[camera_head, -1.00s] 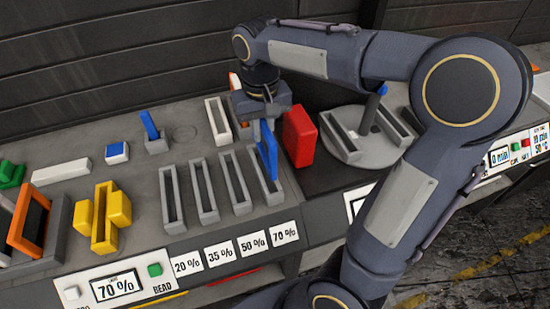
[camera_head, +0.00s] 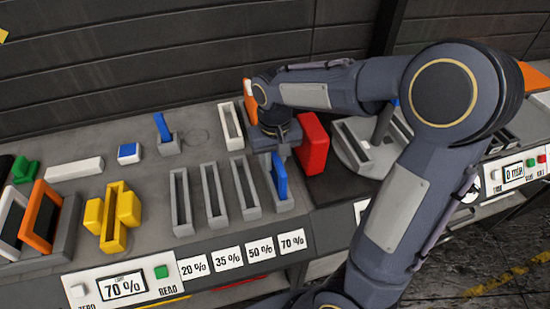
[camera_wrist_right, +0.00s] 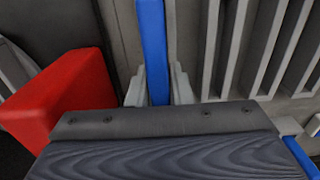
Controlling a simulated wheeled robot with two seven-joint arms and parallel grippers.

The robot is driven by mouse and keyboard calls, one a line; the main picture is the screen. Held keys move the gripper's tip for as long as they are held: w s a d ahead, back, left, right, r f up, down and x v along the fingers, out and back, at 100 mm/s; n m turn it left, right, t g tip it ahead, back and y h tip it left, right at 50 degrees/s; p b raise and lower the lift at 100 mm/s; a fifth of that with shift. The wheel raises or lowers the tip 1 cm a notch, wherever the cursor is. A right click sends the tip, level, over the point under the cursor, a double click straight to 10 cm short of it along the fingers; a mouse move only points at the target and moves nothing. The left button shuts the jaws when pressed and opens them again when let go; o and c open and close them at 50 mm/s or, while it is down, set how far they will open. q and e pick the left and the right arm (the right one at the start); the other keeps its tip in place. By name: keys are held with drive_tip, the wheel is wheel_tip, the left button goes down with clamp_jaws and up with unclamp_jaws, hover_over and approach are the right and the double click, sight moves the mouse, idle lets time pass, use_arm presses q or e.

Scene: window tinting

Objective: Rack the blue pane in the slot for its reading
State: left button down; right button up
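The blue pane (camera_head: 280,178) stands upright with its lower part in the slot frame above the 70 % label (camera_head: 292,241). My right gripper (camera_head: 276,150) is directly over it, its fingers hidden in the head view. In the right wrist view the blue pane (camera_wrist_right: 153,45) runs between the two grey fingers (camera_wrist_right: 158,86), which are close against its sides; I take the gripper as shut on it. The meter display (camera_head: 122,287) reads 70 %. The slot frames for 20 % (camera_head: 181,202), 35 % (camera_head: 214,196) and 50 % (camera_head: 245,188) stand empty. My left gripper is not in view.
A red block (camera_head: 313,143) stands close to the right of my gripper. A round grey fixture (camera_head: 358,150) is beyond it, partly behind my arm. A yellow holder (camera_head: 114,215) and an orange-framed pane (camera_head: 40,215) stand at the left. A white-rimmed frame (camera_head: 231,126) stands behind the slots.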

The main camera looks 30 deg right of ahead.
drive_tip(key=o, duration=0.3)
drive_tip(key=shift+r, duration=0.2)
wheel_tip(320, 180, up, 12)
drive_tip(key=shift+f+p, duration=0.15)
drive_tip(key=shift+p, duration=0.2)
drive_tip(key=s+a+f+t+y, duration=0.1)
drive_tip(key=s+f+t, duration=0.1)
drive_tip(key=s, duration=0.3)
drive_tip(key=s+a+f+t+y, duration=0.1)
drive_tip(key=s+f, duration=0.1)
drive_tip(key=s, duration=0.4)
drive_tip(key=s+a+f+n+t+y, duration=0.1)
drive_tip(key=s+a+f+t, duration=0.1)
drive_tip(key=s, duration=0.4)
drive_tip(key=shift+a+f+t+y, duration=0.1)
drive_tip(key=shift+f+t+y, duration=0.25)
drive_tip(key=shift+f, duration=0.25)
